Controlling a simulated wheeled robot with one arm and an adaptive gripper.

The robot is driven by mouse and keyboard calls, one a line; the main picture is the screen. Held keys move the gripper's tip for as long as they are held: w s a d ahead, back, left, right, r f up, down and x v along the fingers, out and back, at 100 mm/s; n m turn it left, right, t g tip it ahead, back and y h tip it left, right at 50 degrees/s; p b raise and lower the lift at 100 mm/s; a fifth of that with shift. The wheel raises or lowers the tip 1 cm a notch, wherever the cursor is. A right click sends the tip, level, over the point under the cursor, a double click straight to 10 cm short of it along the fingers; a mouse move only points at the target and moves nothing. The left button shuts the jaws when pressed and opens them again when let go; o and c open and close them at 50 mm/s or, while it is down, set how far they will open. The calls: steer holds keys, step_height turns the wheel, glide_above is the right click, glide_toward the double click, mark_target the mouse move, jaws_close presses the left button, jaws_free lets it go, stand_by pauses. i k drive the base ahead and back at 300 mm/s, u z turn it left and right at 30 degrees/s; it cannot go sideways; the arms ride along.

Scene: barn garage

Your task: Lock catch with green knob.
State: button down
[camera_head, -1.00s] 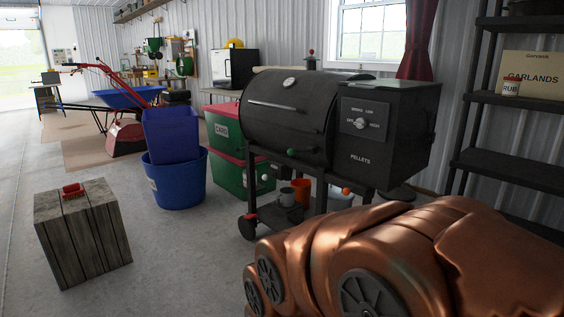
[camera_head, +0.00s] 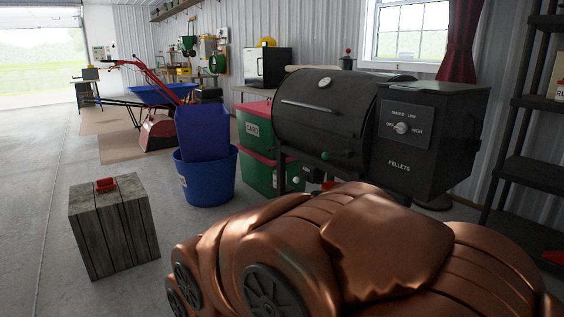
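A black pellet grill (camera_head: 330,108) stands right of the middle. A small green knob (camera_head: 326,155) sits at the lower front edge of its barrel. A pale knob (camera_head: 295,181) shows below and left of it. I cannot tell from here whether the green knob belongs to a catch, or how that catch stands. My copper-coloured arm fills the lower right and hides the grill's lower part. My gripper is not in view.
A wooden crate with a red object (camera_head: 105,184) on top stands at left. A blue tub (camera_head: 206,178), red and green bins (camera_head: 256,176) and a wheelbarrow (camera_head: 160,95) stand behind. Dark shelving (camera_head: 520,170) is at right. The floor at far left is clear.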

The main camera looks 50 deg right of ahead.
mark_target(325, 156)
steer(key=z, duration=0.1)
steer(key=i, duration=0.9)
steer(key=z, duration=0.8)
